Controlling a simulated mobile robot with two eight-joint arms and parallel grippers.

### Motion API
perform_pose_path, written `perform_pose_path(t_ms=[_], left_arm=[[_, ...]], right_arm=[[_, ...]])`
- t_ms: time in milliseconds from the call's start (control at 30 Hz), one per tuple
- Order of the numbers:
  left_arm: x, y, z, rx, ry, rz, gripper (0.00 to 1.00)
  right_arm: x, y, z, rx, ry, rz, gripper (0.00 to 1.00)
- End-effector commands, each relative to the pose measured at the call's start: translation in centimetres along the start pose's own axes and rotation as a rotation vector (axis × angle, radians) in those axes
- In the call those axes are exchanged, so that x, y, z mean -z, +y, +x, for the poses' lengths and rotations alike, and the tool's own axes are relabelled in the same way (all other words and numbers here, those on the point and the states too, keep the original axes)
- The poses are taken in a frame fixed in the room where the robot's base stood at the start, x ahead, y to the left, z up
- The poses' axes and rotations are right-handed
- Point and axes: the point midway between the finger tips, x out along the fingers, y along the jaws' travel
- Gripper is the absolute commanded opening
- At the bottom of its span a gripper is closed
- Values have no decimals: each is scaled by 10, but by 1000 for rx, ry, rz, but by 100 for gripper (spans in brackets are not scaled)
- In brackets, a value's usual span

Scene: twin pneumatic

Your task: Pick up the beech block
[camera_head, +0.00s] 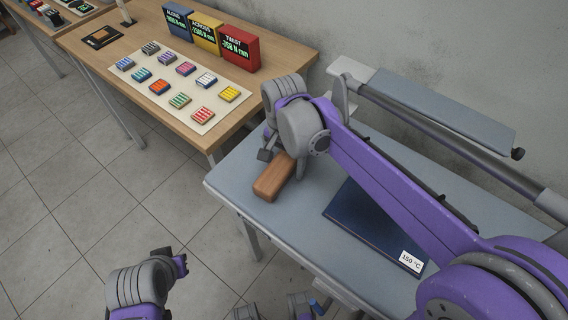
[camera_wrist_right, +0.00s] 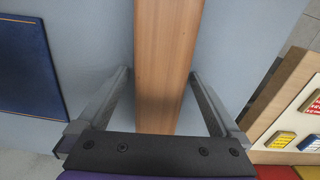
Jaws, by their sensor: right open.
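The beech block (camera_head: 272,181) is a long brown wooden bar lying on the grey-blue table (camera_head: 235,178), near its left end. My right gripper (camera_head: 272,154) is over the far part of the block, and its wrist hides that part in the head view. In the right wrist view the block (camera_wrist_right: 165,50) runs lengthwise between the two spread fingers of my right gripper (camera_wrist_right: 160,75), with a gap visible on each side. My left gripper (camera_head: 181,264) is at the lower left, away from the table; its jaws are not clear.
A dark blue plate (camera_head: 352,216) labelled 150 °C lies right of the block, under my right arm. A wooden table (camera_head: 180,115) at the left holds colored blocks on a cream mat (camera_head: 165,100) and three display boxes (camera_head: 238,48). A wall stands behind.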

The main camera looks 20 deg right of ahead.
Motion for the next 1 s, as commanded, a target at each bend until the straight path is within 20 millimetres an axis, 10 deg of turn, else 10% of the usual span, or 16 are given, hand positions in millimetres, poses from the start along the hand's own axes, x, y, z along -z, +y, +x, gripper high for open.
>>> perform_pose_path(t_ms=[133, 633, 1000], left_arm=[[0, 0, 0, 0, 0, 0, 0], [0, 0, 0, 0, 0, 0, 0], [1, 0, -2, 0, 1, 0, 0]], right_arm=[[0, 0, 0, 0, 0, 0, 96], [0, 0, -1, 0, 0, 0, 8], [0, 0, -17, 0, 0, 0, 8]])
